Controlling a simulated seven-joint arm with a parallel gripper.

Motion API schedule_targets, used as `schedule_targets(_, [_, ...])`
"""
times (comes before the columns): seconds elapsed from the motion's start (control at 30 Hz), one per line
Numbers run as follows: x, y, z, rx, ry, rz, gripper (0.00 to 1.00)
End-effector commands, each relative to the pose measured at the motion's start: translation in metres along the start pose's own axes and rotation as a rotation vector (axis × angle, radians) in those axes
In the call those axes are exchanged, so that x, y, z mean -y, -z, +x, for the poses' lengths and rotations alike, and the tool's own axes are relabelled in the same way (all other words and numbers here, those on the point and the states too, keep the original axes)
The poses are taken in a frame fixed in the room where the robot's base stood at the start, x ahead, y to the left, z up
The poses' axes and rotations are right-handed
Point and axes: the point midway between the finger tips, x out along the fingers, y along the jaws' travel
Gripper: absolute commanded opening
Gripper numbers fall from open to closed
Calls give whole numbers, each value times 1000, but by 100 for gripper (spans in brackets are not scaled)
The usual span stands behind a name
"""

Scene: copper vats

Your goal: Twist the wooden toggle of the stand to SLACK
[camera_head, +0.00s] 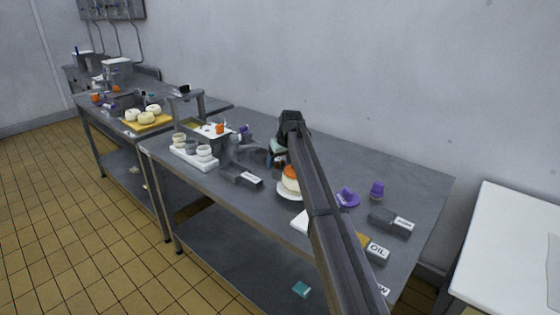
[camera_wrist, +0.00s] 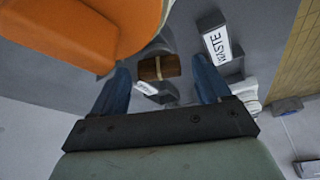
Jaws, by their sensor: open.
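The wooden toggle (camera_wrist: 160,67) shows in the wrist view as a small brown block on a grey stand (camera_wrist: 166,43). My gripper (camera_wrist: 162,72) is open, with one blue finger on each side of the toggle in the picture. I cannot tell whether the fingers touch it or how far off it is. A small white label (camera_wrist: 146,88) lies just below the toggle; its lettering is unreadable. In the head view my gripper (camera_head: 278,152) is over the middle of the table, partly hidden by my arm, and the toggle cannot be made out.
A large orange thing (camera_wrist: 75,32) fills the upper left of the wrist view, close to my left-hand finger. A grey block labelled WASTE (camera_wrist: 218,45) stands beyond the right-hand finger. White cups on a tray (camera_head: 194,158) and purple items (camera_head: 348,197) stand on the grey table (camera_head: 420,185).

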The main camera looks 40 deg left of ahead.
Motion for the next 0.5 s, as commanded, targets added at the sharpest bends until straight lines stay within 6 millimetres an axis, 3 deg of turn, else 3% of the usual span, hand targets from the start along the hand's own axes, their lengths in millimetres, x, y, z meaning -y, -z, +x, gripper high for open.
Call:
schedule_targets(0.1, [0, 0, 0, 0, 0, 0, 77])
schedule_targets(0.5, [0, 0, 0, 0, 0, 0, 38])
